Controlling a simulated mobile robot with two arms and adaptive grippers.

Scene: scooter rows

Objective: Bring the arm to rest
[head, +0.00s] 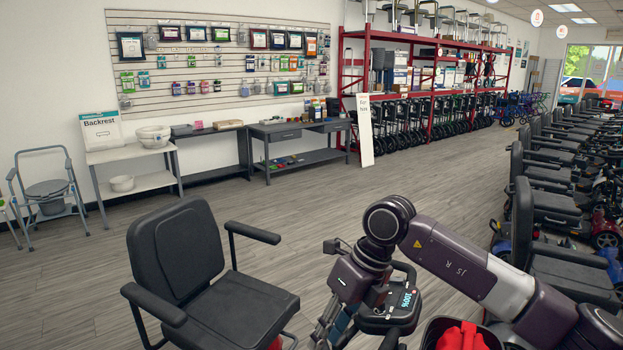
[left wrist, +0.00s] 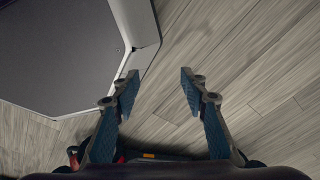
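My right arm (head: 470,268) reaches in from the right edge of the head view, bent at a dark elbow or wrist joint. Its gripper (head: 328,332) points down beside the scooter's control head (head: 391,303), cut by the lower edge; whether its fingers are apart is unclear, and so is any contact. The control head has a lit display reading 100%. The scooter's black seat (head: 222,275) stands left of the gripper. My left arm is outside the head view. In the left wrist view my left gripper (left wrist: 157,88) is open and empty above the wood-look floor.
A black basket with something red (head: 461,338) is below my right arm. Rows of scooters (head: 560,205) fill the right side. Shelves and side tables (head: 297,135) line the back wall. The floor (head: 330,205) between is clear. A dark panel (left wrist: 65,50) lies near the left gripper.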

